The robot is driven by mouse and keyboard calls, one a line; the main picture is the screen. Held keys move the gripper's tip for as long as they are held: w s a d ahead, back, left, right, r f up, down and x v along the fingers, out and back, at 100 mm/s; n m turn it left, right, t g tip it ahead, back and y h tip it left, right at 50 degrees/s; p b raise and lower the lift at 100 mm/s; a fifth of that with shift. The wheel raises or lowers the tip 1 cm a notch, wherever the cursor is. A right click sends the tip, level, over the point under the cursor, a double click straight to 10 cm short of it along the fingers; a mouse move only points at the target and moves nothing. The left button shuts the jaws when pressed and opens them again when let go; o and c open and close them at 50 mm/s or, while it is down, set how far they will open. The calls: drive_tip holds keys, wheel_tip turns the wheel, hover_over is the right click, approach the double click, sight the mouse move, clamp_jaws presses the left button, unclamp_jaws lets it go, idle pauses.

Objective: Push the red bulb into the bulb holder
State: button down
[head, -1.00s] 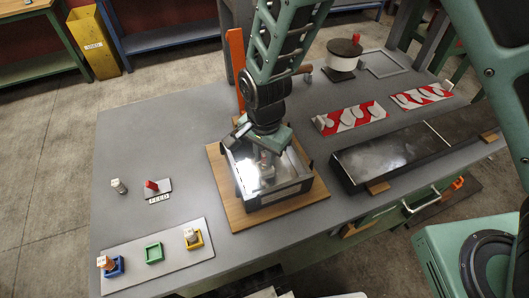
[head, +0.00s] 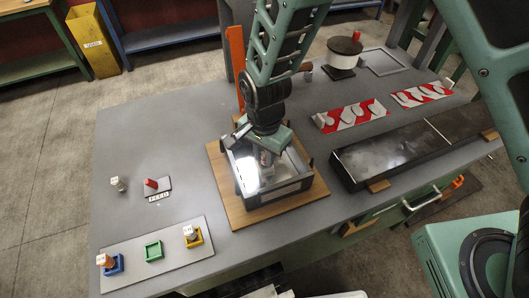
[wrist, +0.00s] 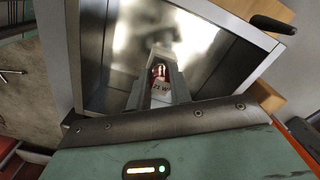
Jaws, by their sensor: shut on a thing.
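My gripper (wrist: 158,88) points down into a dark, open-topped box with shiny inner walls (wrist: 215,45). Its two fingers are closed around a small bulb (wrist: 158,76) with a white "21 W" label and a reddish, coppery part. In the head view my gripper (head: 266,158) is inside the box (head: 285,190), which sits on a wooden board (head: 237,212). The bulb holder cannot be made out; the fingers and bulb cover the spot below them. I cannot tell if the bulb touches anything there. A red piece (head: 150,183) stands on the "FEED" plate (head: 159,197).
A grey plate (head: 135,279) at the front left carries blue, green (head: 153,250) and yellow cups; the green one is empty. A loose bulb (head: 117,184) stands nearby. Red-and-white striped racks (head: 350,116) and a long dark tray (head: 390,155) lie to the right.

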drive_tip(key=c, duration=1.2)
unclamp_jaws()
wheel_tip(320, 180, up, 17)
drive_tip(key=shift+r+b, duration=0.2)
drive_tip(key=shift+b, duration=0.75)
drive_tip(key=s+d+n, duration=0.3)
drive_tip(key=s+n, duration=0.2)
drive_tip(key=s, duration=0.1)
drive_tip(key=s+d+n, duration=0.3)
drive_tip(key=s+n, duration=0.2)
drive_tip(key=s+d+n, duration=0.4)
drive_tip(key=s+n, duration=0.1)
drive_tip(key=s, duration=0.1)
drive_tip(key=shift+s+d+r+n+y, duration=0.1)
drive_tip(key=shift+s+n+y, duration=0.2)
drive_tip(key=shift+n, duration=0.1)
